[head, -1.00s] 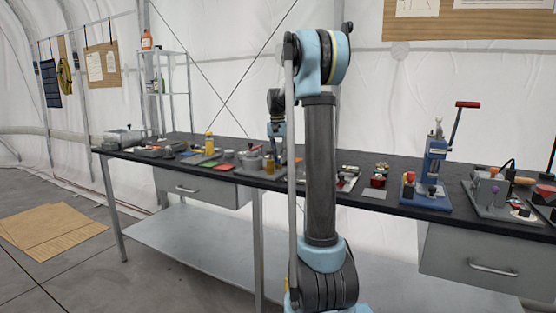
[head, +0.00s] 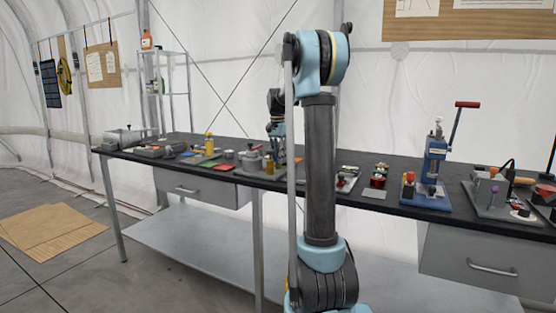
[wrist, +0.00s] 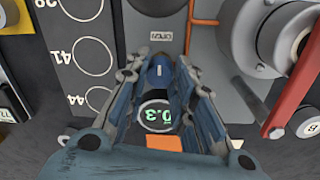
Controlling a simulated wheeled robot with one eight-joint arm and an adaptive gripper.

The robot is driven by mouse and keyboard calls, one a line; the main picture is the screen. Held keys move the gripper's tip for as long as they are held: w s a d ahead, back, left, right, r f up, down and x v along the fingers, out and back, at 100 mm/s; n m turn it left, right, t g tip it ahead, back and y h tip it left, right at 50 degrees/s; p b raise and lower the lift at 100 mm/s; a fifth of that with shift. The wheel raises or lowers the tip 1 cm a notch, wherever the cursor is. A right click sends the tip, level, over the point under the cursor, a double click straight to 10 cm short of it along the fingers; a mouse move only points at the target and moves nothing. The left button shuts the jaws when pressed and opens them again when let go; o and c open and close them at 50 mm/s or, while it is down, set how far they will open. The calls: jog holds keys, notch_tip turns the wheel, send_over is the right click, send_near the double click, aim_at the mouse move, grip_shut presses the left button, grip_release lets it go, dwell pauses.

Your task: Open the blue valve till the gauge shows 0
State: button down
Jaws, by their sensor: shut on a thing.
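The blue valve (wrist: 160,71) shows between my gripper's fingertips in the wrist view. My gripper (wrist: 158,62) is shut on it, with a finger on each side covering its flanks. The gauge (wrist: 157,114) is a round dark display with green digits, seen between the fingers. It appears to read 0.3. In the head view my gripper (head: 277,150) is down at the bench, partly behind my arm. The valve and gauge cannot be made out there.
In the wrist view a grey cylinder (wrist: 255,32) and a red bar (wrist: 297,85) stand close on the right. A plate with numbered circles (wrist: 90,58) lies on the left. The black bench (head: 345,185) carries several other devices, including a blue press (head: 436,155).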

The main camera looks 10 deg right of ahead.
jog(key=shift+w, duration=0.15)
jog(key=c, duration=1.3)
grip_release()
jog(key=shift+c, duration=0.2)
notch_tip(320, 180, up, 12)
jog(key=shift+w+a, duration=0.2)
